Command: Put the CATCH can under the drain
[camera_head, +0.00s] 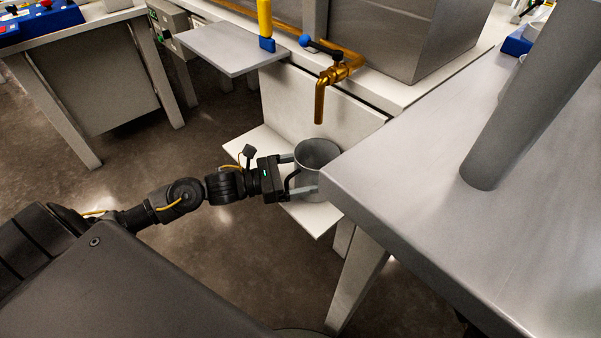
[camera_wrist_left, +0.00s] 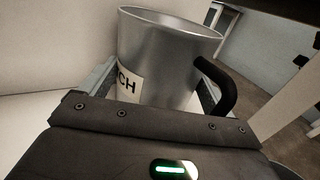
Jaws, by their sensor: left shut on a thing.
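The CATCH can (camera_head: 317,154) is a grey metal can with an open top and a black handle. It is upright at the white lower shelf (camera_head: 262,146), below and close to the brass drain tap (camera_head: 321,96). My left gripper (camera_head: 300,176) is shut around the can. In the left wrist view the can (camera_wrist_left: 165,60) stands between the fingers, with its label partly showing "CH" and its handle to the right. The tap has a blue-ended lever (camera_head: 318,46). I cannot tell whether the can touches the shelf. My right gripper is not in view.
A grey table (camera_head: 430,190) at the right stands close beside the can, and its corner hides part of the can's side. A grey side shelf (camera_head: 222,46) sits left of the tap. A large grey tank (camera_head: 400,38) stands behind. Open floor lies to the left.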

